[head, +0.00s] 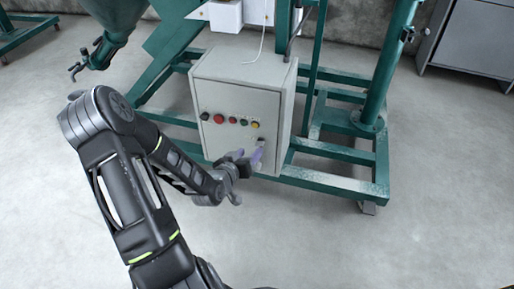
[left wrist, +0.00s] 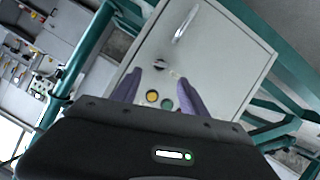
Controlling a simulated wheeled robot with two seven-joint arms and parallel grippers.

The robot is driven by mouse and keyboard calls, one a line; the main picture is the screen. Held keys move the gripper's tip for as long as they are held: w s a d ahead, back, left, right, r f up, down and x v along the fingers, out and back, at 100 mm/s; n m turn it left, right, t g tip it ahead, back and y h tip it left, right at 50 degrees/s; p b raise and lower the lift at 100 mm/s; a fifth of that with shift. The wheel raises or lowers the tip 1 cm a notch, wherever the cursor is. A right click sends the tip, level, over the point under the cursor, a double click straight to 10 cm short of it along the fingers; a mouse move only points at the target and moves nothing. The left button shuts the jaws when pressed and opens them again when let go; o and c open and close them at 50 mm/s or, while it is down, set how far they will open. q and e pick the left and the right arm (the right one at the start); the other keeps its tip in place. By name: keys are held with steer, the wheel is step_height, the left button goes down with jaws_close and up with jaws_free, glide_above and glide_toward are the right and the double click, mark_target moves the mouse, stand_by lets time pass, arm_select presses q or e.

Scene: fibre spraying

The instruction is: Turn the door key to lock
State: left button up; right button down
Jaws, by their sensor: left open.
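A light grey control box (head: 220,90) is fixed to a green frame, and its front panel also fills the middle of the left wrist view (left wrist: 215,60). The door key or its lock (head: 261,141) is a small dark piece low on the panel's right side. In the left wrist view it shows as a dark round piece with a bright part (left wrist: 160,66). My left gripper (head: 248,156) is at the panel, just below and left of the key. Its purple fingers (left wrist: 159,76) are open, apart and empty, with the key just beyond the tips. Contact cannot be told.
A row of red, green and yellow buttons (head: 233,120) sits above the key. A metal handle (left wrist: 186,23) is on the panel. Green frame beams (head: 335,150) surround the box. A grey cabinet (head: 470,40) stands back right. The front floor is clear.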

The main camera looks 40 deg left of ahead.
mark_target(259, 144)
arm_select(q)
steer(key=b+x, duration=0.2)
steer(key=x, duration=0.3)
steer(key=shift+w+f, duration=0.1)
steer(key=shift+f, duration=0.1)
steer(key=shift+w+a, duration=0.1)
steer(key=shift+w, duration=0.45)
jaws_close()
